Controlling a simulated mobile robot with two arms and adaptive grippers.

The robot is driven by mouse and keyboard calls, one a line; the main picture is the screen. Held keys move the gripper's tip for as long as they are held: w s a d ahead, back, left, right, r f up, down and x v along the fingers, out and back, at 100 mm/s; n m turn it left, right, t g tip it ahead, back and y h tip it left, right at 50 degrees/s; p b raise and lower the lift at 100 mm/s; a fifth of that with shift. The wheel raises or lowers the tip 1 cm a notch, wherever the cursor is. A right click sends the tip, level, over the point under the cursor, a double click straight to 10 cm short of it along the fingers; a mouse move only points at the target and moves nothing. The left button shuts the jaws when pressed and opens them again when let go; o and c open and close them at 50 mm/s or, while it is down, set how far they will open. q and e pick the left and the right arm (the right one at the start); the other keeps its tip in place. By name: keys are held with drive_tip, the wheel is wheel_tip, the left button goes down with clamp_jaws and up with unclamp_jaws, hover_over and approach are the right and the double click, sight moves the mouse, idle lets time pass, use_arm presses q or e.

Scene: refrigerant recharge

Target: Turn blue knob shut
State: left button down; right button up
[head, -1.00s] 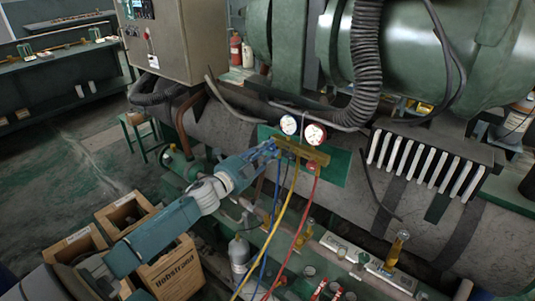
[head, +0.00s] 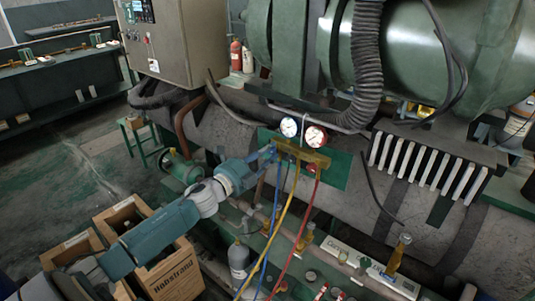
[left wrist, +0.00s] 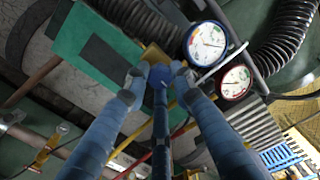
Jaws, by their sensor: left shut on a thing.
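The gauge manifold is a brass block (head: 302,153) on a green plate. It carries a white-faced gauge with a blue rim (head: 289,127) and a red-rimmed gauge (head: 315,137), also seen in the left wrist view. The blue knob (left wrist: 161,76) sits at the manifold's left end. My left gripper (head: 269,153) reaches it from the left. In the left wrist view, its two fingers (left wrist: 158,78) are closed on either side of the knob. The fingers largely hide the knob in the head view. My right gripper is not in view.
Blue (head: 270,235), yellow (head: 281,215) and red (head: 296,242) hoses hang below the manifold, close to my left gripper. A black corrugated hose (head: 366,65) hangs above right. Wooden crates (head: 168,272) stand on the floor below my left arm. A grey cylinder (head: 239,258) stands below the gripper.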

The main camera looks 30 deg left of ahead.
use_arm(q)
drive_tip(key=c, duration=1.5)
unclamp_jaws()
drive_tip(key=shift+o, duration=0.2)
drive_tip(key=shift+a, duration=0.1)
drive_tip(key=shift+s, duration=0.15)
drive_tip(key=s, duration=1.1)
drive_tip(key=shift+s+a, duration=0.4)
drive_tip(key=shift+a, duration=0.05)
